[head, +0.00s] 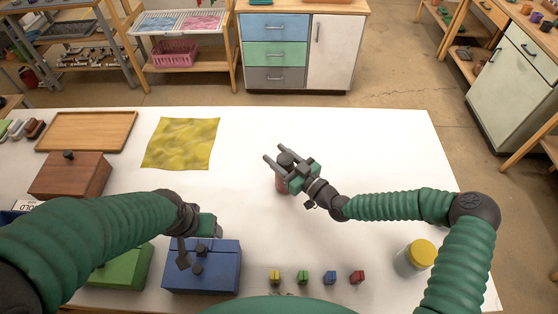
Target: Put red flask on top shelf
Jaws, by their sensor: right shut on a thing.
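My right gripper (285,161) is over the middle of the white table, its two dark fingers on either side of a dark round top. A small reddish body (281,185) shows just below it and looks like the red flask; most of it is hidden by the gripper. I cannot tell whether it touches the table. My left gripper (190,249) is low over the blue box (228,272), and its finger gap is not clear. A wooden shelf unit (179,67) stands at the back left; I cannot tell whether it is the task's shelf.
On the white table (370,150) are a yellow cloth (181,143), wooden tray (87,132), brown box (70,176), green box (123,268), several small coloured blocks (330,278) and a yellow-lidded jar (416,256). Drawers (277,55) stand behind. The table's back right is clear.

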